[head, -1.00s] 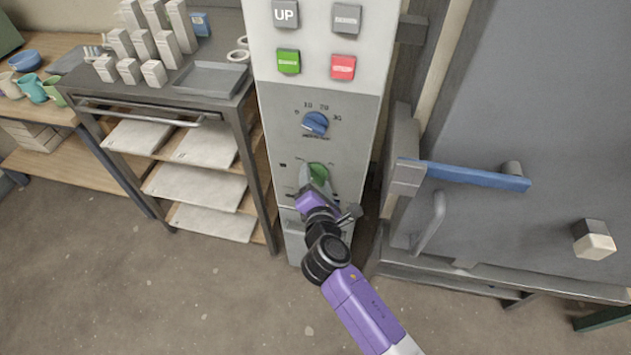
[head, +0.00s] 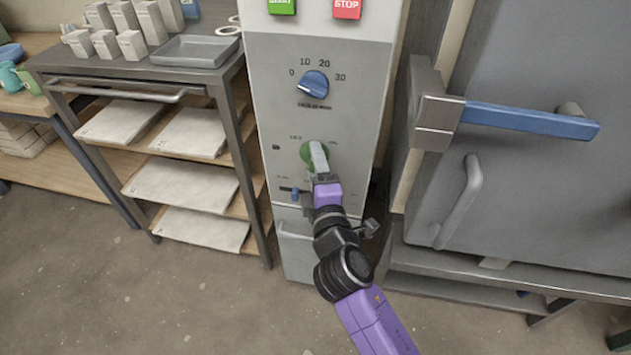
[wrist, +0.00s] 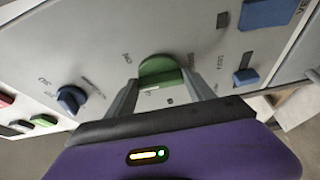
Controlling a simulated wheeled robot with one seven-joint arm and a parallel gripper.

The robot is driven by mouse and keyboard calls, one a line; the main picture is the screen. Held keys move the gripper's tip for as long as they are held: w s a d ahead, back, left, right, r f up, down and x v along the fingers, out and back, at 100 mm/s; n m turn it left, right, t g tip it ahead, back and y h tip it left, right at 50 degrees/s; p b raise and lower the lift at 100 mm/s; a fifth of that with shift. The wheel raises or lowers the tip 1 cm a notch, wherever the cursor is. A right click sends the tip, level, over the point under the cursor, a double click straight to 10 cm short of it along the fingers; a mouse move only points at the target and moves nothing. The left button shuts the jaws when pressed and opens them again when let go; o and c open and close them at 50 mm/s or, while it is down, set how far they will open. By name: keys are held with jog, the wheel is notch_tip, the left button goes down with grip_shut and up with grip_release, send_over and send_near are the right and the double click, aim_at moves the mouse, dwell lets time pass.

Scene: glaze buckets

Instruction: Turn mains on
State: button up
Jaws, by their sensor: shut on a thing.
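A green round knob, the mains switch (head: 306,152), sits on the lower front of the grey control panel (head: 350,120). My gripper (head: 318,160) reaches up to it from below, its fingers at the knob. In the wrist view the green knob (wrist: 160,72) lies between the two finger tips (wrist: 158,88), and the gripper is shut on it. The fingers hide part of the knob in the head view, and its exact setting cannot be read.
A blue dial (head: 313,84) marked 0 to 30 is above the knob. A small blue slider (head: 295,194) is just below left. A kiln door with a blue latch bar (head: 530,120) stands to the right, a shelf rack (head: 225,120) to the left.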

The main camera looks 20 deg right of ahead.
jog(key=m+b, duration=0.3)
jog(key=b, duration=0.3)
jog(key=m+t+h+b, duration=0.1)
jog(key=m+b, duration=0.2)
jog(key=b, duration=0.3)
jog(key=f+m+t+h+b, duration=0.1)
jog(key=m+b, duration=0.2)
jog(key=b, duration=0.4)
jog(key=shift+a, duration=0.1)
jog(key=shift+r+m+h+b, duration=0.1)
jog(key=shift+m+h+b, duration=0.2)
jog(key=shift+h, duration=0.1)
jog(key=o, duration=1.4)
jog(key=shift+p+v, duration=0.35)
jog(key=shift+v, duration=3.5)
